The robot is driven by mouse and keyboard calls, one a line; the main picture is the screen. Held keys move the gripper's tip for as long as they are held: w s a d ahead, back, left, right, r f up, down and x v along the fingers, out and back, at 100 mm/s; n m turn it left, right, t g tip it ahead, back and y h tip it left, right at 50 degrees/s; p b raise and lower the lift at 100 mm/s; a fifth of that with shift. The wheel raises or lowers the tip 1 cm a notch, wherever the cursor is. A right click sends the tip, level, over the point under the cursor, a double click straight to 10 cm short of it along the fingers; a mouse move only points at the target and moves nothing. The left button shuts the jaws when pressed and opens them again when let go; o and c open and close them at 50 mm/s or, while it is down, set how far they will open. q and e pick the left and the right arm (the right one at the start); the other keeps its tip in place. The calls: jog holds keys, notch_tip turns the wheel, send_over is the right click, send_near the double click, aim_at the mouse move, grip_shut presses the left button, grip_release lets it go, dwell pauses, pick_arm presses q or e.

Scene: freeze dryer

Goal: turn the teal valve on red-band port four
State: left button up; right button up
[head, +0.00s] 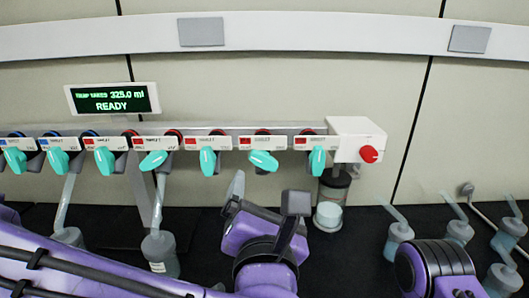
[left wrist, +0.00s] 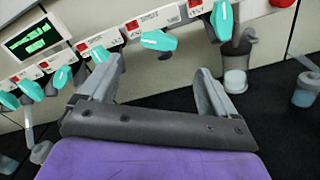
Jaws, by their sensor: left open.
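The label print is too small to tell which port is number four. One tilted teal valve (head: 263,160) lies ahead of my left gripper (head: 265,196). It also shows in the left wrist view (left wrist: 158,40), lying nearly crosswise beyond the gap between the fingers (left wrist: 160,82). The gripper is open and empty, below and apart from the valve. To its right the end valve (head: 317,161) hangs near vertical; to its left another valve (head: 207,161) also hangs near vertical. My right gripper is not in view.
A white box with a red knob (head: 369,154) ends the manifold at right, with a jar (head: 328,216) below it. A flask (head: 160,252) hangs at left. Several loose flasks (head: 398,240) stand on the dark surface at right. A display reads READY (head: 112,99).

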aim_at(265, 161)
pick_arm(q)
jog(key=w+p, duration=0.4)
jog(key=w, duration=0.5)
jog(key=shift+w+r, duration=0.15)
jog(key=shift+w, duration=0.2)
jog(key=shift+s, duration=0.1)
jog(key=shift+c, duration=0.3)
jog(key=c, duration=1)
